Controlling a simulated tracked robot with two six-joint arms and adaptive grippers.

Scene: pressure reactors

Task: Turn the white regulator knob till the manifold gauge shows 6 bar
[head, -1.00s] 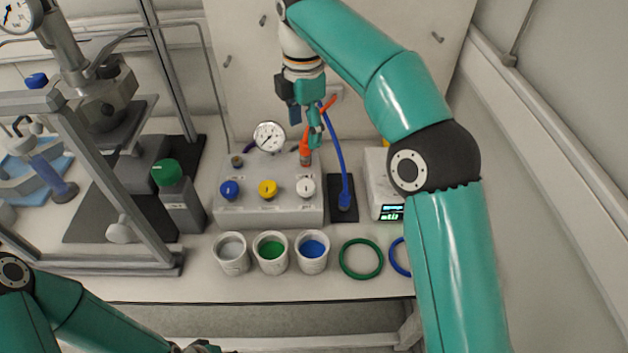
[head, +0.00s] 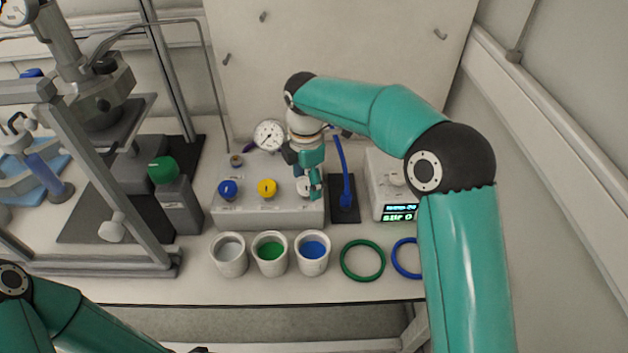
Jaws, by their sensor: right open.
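The white regulator knob (head: 301,187) is the rightmost of three knobs on the front of the grey manifold block (head: 250,214). My right gripper (head: 314,192) is open, pointing down at this knob and covering part of its right side. I cannot tell whether the fingers touch it. The round manifold gauge (head: 269,135) stands at the back of the block. Its dial is visible, but too small to read surely.
A blue knob (head: 228,190) and a yellow knob (head: 267,188) sit left of the white one. Several cups stand in front, including a blue-filled cup (head: 312,251). A scale (head: 394,213) stands farther right.

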